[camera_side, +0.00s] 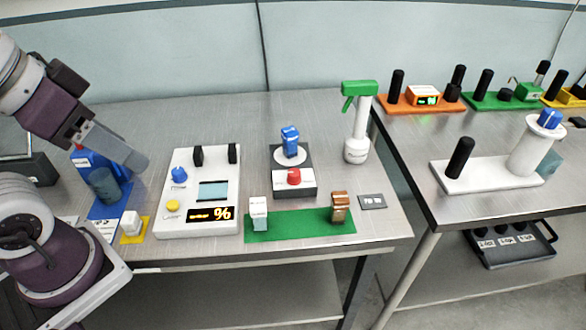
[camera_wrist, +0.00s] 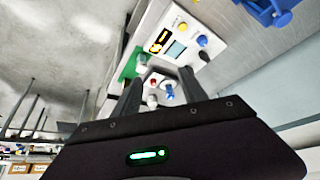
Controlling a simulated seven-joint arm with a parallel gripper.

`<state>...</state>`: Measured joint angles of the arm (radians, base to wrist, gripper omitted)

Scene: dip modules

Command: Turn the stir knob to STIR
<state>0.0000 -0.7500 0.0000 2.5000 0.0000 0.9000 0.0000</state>
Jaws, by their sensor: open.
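A dark grey stirrer-like unit (camera_side: 293,160) stands mid-table, with a red knob (camera_side: 293,176) on its white front panel. A blue object (camera_side: 290,141) stands on its round white plate. I cannot read any STIR mark. A white panel (camera_side: 203,160) to its left carries a blue knob (camera_side: 179,174) and a yellow knob (camera_side: 173,206). My gripper (camera_side: 132,155) is left of and above the white panel, apart from every knob. In the wrist view my gripper (camera_wrist: 160,72) is open and empty; the red knob (camera_wrist: 153,83) shows between its fingers.
A green mat (camera_side: 300,225) with a white block (camera_side: 258,213) and a brown block (camera_side: 339,207) lies in front. A green-topped spray bottle (camera_side: 358,125) stands at the back right. A blue stand (camera_side: 98,185) is below my gripper. A second table (camera_side: 470,130) is right.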

